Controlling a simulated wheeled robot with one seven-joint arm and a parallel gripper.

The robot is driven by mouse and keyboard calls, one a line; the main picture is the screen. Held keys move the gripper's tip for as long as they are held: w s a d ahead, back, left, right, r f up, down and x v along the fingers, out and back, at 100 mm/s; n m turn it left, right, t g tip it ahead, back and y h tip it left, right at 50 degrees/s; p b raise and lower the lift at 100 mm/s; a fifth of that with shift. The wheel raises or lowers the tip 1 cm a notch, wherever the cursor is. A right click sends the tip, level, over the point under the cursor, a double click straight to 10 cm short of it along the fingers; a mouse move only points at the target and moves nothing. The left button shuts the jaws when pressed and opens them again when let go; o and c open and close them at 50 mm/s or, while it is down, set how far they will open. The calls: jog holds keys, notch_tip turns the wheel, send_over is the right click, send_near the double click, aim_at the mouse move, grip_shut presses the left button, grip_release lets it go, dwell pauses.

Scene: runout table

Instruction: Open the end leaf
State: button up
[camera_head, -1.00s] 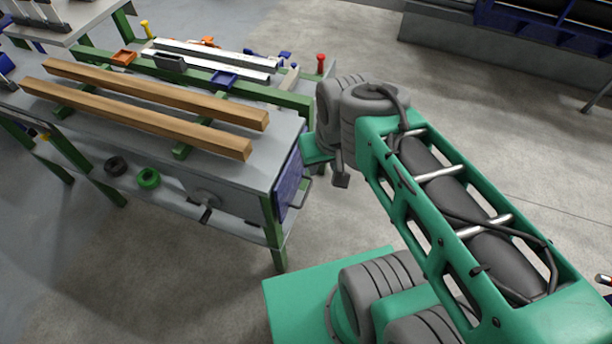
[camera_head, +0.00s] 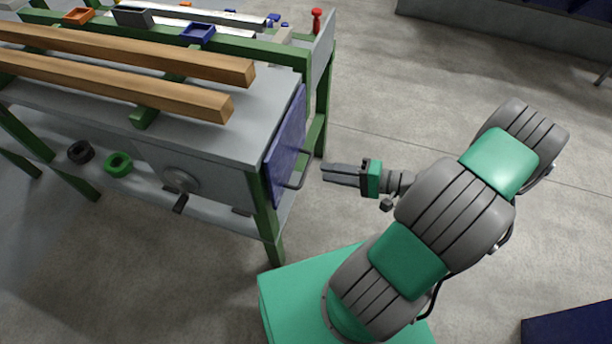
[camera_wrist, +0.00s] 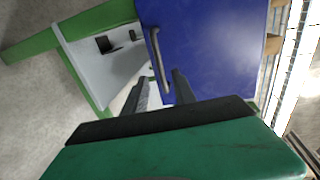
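The end leaf (camera_head: 287,148) is a blue panel hanging upright against the right end of the grey-topped bench. It carries a grey bar handle (camera_head: 302,173) on its outer face. My gripper (camera_head: 323,171) is just right of the handle, its fingers pointing left towards it, apart from the leaf. In the wrist view the leaf (camera_wrist: 215,45) fills the upper middle and right, with its handle (camera_wrist: 157,60) ahead of my gripper (camera_wrist: 161,79). I cannot tell the exact gap to the handle.
Two long wooden beams (camera_head: 130,92) lie on the bench, their ends near the leaf. A crank wheel (camera_head: 181,181) sits on the bench's front side, beside a green ring (camera_head: 119,163) and a black ring (camera_head: 80,152) on the lower shelf.

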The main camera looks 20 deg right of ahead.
aim_at(306, 168)
jog(key=x, duration=0.7)
jog(key=shift+a+b, duration=0.15)
jog(key=shift+b, duration=0.25)
grip_shut()
jog(key=shift+r, duration=0.1)
dwell(0.7)
